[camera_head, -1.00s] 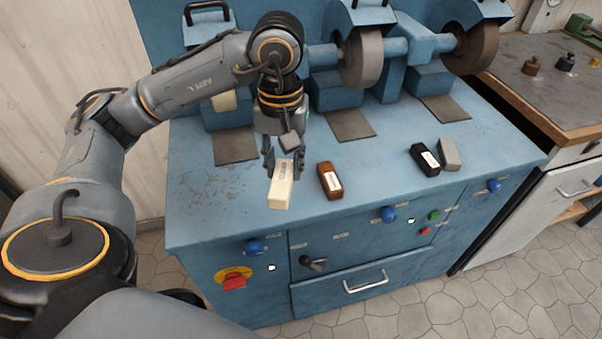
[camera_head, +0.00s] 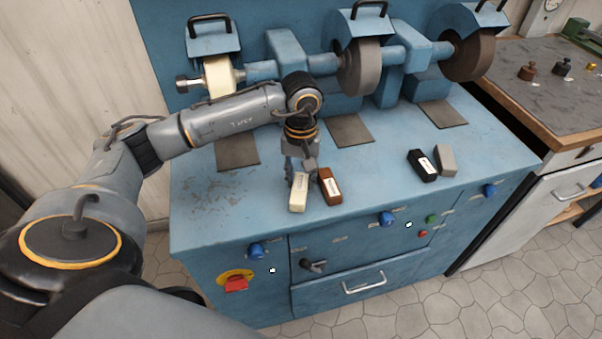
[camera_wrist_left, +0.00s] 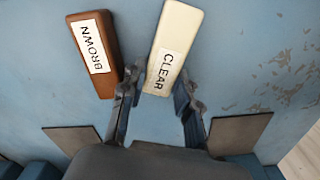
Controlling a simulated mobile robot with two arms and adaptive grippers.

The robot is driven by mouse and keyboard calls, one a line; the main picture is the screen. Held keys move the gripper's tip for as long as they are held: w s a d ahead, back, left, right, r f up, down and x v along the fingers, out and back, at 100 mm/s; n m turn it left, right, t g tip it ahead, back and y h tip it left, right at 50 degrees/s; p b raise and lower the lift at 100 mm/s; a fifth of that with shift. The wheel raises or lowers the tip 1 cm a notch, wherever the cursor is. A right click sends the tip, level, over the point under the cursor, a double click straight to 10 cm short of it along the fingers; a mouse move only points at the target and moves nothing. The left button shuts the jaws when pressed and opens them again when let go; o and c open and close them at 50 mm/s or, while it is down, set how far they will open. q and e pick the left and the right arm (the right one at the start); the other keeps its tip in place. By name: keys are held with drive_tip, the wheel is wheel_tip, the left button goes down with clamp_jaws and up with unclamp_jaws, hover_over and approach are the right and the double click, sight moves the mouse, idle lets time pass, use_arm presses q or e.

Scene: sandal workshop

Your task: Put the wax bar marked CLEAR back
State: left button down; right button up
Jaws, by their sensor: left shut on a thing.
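The cream wax bar marked CLEAR (camera_head: 298,196) is at the front of the blue bench, close to the left side of the brown bar. Its label reads CLEAR in the wrist view (camera_wrist_left: 172,45). My left gripper (camera_head: 301,177) points down and is shut on the end of this bar nearer the machine. In the wrist view its fingers (camera_wrist_left: 158,88) flank that end. I cannot tell whether the bar touches the bench top. The brown wax bar marked BROWN (camera_head: 331,186) lies on the bench beside it; its label shows in the wrist view (camera_wrist_left: 95,48). My right gripper is not in view.
A black bar (camera_head: 422,166) and a grey bar (camera_head: 446,160) lie farther right on the bench (camera_head: 385,150). Grinding and buffing wheels (camera_head: 362,68) stand behind, with dark pads (camera_head: 349,130) in front. The bench is clear between the brown and black bars.

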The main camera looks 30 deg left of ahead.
sight(301, 178)
use_arm(q)
drive_tip(key=shift+f, duration=0.2)
drive_tip(key=c, duration=1.3)
unclamp_jaws()
drive_tip(key=shift+o, duration=0.2)
drive_tip(key=shift+r, duration=0.15)
drive_tip(key=shift+r, duration=0.25)
wheel_tip(301, 178, up, 12)
drive_tip(key=b, duration=0.1)
drive_tip(key=shift+w+f+b, duration=0.15)
drive_tip(key=shift+b, duration=0.15)
